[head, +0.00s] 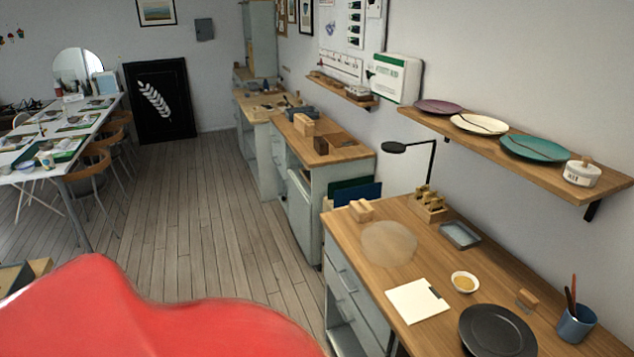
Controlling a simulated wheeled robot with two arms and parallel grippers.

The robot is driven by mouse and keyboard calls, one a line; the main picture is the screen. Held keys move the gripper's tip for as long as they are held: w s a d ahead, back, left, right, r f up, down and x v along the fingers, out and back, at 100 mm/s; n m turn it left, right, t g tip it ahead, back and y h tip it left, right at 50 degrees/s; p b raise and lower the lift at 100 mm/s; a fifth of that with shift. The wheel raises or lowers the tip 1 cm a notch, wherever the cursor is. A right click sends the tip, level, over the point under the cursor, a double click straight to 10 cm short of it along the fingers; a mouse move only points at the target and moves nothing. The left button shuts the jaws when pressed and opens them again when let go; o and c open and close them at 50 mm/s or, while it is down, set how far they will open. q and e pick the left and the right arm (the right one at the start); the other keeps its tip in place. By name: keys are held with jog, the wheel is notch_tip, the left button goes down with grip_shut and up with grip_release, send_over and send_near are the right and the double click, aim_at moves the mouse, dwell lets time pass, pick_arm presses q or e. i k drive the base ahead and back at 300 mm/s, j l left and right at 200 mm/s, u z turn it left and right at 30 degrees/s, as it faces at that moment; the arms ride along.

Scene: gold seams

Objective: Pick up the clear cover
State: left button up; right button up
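A clear, round, see-through piece (389,244), which looks like the clear cover, rests on the near wooden worktop (455,262) at its left part. The wood shows through it, and its height is hard to judge. Nothing is seen touching it. Neither of my grippers is in view.
A black lamp (394,148) stands behind. The wooden floor (215,220) is open.

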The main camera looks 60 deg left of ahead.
aim_at(388, 243)
jog(key=u, duration=1.4)
jog(key=z, duration=1.7)
jog(key=u, duration=1.7)
jog(key=i+l+u, duration=0.1)
jog(key=i+u, duration=0.15)
jog(key=u, duration=0.15)
jog(key=i+l+u, duration=0.15)
jog(key=u, duration=0.2)
jog(key=i+l+u, duration=0.2)
jog(key=u, duration=0.2)
